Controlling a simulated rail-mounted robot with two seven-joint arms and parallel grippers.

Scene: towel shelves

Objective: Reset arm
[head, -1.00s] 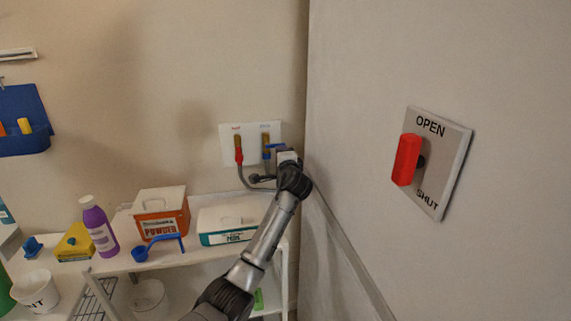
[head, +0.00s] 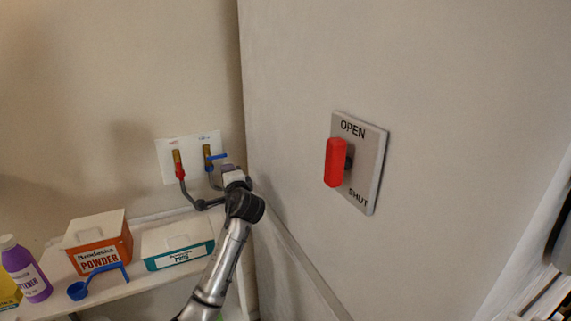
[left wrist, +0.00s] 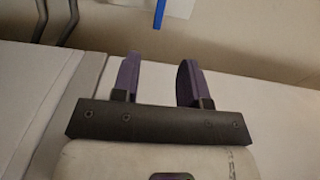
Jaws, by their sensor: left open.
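My left arm reaches up from the bottom of the head view. Its gripper (head: 226,171) is by the pipes under the blue-handled valve (head: 216,157), and its fingers are small and partly hidden there. In the left wrist view my left gripper (left wrist: 158,75) shows two purple fingers spread apart with nothing between them. Beyond the fingers, a blue strip (left wrist: 160,13) shows at the top edge, apart from them. My right gripper is not in view.
A red-handled valve (head: 178,164) is left of the blue one. A shelf below holds an orange powder box (head: 100,258), a teal-and-white box (head: 180,254), a blue scoop (head: 77,290) and a purple bottle (head: 30,282). A red lever (head: 335,163) marked OPEN and SHUT is on the right wall.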

